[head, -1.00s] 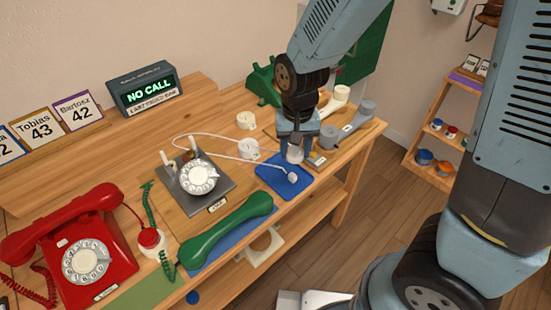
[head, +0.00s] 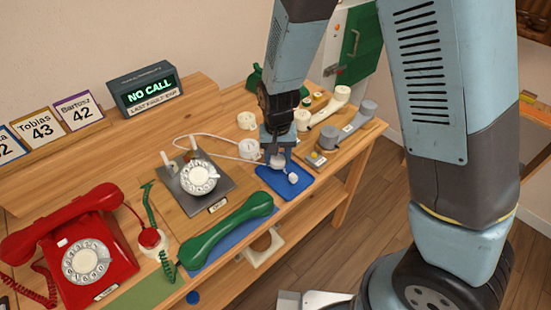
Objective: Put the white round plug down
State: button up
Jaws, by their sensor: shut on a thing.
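My gripper (head: 276,163) is shut on the white round plug (head: 277,161), which shows between its fingertips. It holds the plug low at the back edge of the blue mat (head: 270,180). I cannot tell whether the plug touches the mat. A second small white piece (head: 292,178) lies on the mat, just right of and nearer than my gripper. A white cord (head: 215,137) runs from the dial phone on the grey plate (head: 198,178) toward the mat; its end by my gripper is hard to make out.
White round pieces (head: 249,149) stand left of my gripper. Grey and cream handset-like pieces (head: 328,138) stand right of it. A red phone (head: 88,255) is at the left. The table's front edge is close to the mat.

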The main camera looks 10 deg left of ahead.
jog(key=shift+f, duration=0.65)
jog(key=o, duration=1)
jog(key=shift+f, duration=0.1)
